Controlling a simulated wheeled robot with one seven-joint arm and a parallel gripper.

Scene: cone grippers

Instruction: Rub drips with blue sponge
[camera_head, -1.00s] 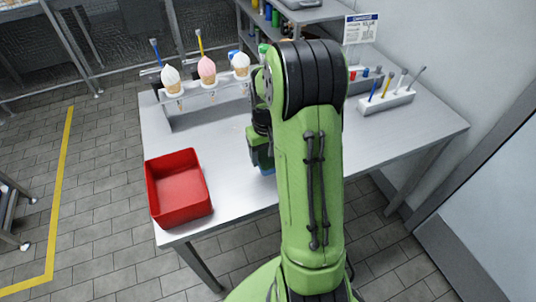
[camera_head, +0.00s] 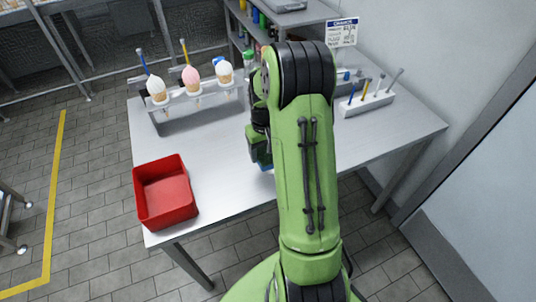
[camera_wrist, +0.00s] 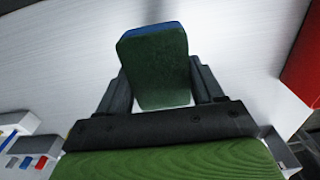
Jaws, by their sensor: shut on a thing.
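The blue sponge (camera_wrist: 155,62) is between the two fingers of my gripper (camera_wrist: 157,92) in the wrist view. It shows a dark green face with a blue layer along its far edge. My gripper is shut on it, close above the metal table. In the head view a small bit of blue sponge (camera_head: 264,166) shows beside my arm, below the wrist; my arm hides most of the gripper. No drips can be made out on the bare table top (camera_head: 225,165).
A red bin (camera_head: 165,192) stands at the table's front left. A rack (camera_head: 190,112) at the back holds several ice cream cones. A white holder with upright tools (camera_head: 366,102) and a price sign (camera_head: 341,33) stand at the right. The table's middle is clear.

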